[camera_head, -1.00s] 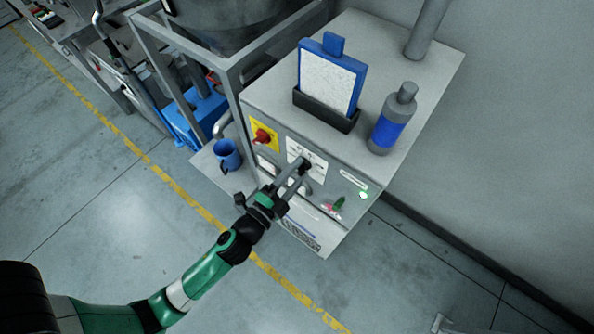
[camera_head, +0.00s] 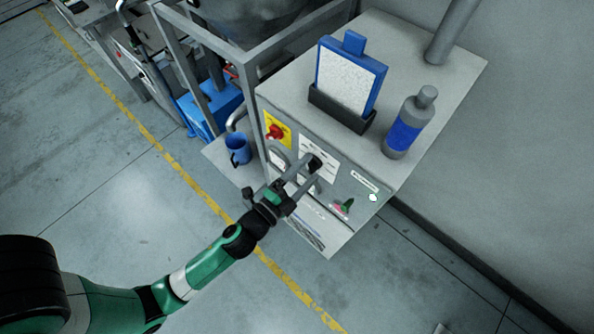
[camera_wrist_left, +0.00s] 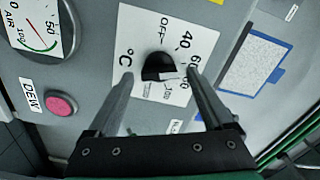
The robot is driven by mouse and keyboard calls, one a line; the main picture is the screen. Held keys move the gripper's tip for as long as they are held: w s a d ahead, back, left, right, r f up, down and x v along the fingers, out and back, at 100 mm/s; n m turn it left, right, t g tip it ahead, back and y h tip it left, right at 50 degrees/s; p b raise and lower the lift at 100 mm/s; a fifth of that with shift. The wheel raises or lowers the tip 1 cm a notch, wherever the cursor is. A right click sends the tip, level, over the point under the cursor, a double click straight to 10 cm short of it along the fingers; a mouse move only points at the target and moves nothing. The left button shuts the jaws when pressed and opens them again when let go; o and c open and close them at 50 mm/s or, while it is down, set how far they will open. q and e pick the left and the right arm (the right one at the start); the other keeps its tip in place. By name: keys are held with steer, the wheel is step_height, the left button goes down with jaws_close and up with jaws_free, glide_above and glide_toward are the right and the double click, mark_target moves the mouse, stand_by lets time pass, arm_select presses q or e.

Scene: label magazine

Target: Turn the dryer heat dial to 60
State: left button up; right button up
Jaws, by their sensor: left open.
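The dryer heat dial (camera_wrist_left: 158,66) is a black knob on a white scale plate (camera_wrist_left: 133,22) marked OFF, 40, 60 and further numbers. A pale mark shows on the knob's lower right side, but I cannot tell its exact setting. In the head view the dial (camera_head: 315,162) is on the front of the grey dryer cabinet (camera_head: 285,100). My left gripper (camera_head: 314,173) is open at the panel, and its fingers show on either side of the dial in the left wrist view (camera_wrist_left: 160,75). I cannot tell whether they touch it. My right gripper is not seen.
A red switch (camera_head: 275,132) on a yellow plate, a pressure gauge (camera_wrist_left: 33,28) and a pink DEW button (camera_wrist_left: 62,104) are near the dial. A blue mug (camera_head: 238,148) is to the left.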

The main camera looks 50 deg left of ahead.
arm_select(q)
steer(key=s+d+b, duration=0.2)
steer(key=s+b, duration=0.3)
steer(key=s, duration=0.6)
steer(key=shift+d, duration=0.1)
